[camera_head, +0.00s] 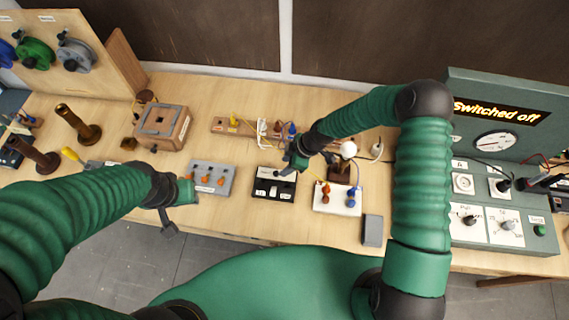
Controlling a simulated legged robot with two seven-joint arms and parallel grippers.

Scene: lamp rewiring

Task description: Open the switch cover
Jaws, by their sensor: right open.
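A small black box (264,193) with white parts on its top sits near the front edge of the bench, at the middle of the picture. It looks like the switch, but I cannot tell its cover apart from its body at this size. My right gripper (287,168) is open, pointing down at the box's back right edge, and hides that corner. I cannot tell whether it touches the box. My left gripper (176,212) hangs at the bench's front edge, left of a grey block with orange knobs (209,179), away from the black box. Its fingers are unclear.
A white block with orange and blue terminals (337,199) stands right of the box, near a white bulb (348,149). A wooden strip with connectors (221,125) lies behind. A green panel reading "Switched off" (497,111) stands right. A wooden box (161,128) stands left.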

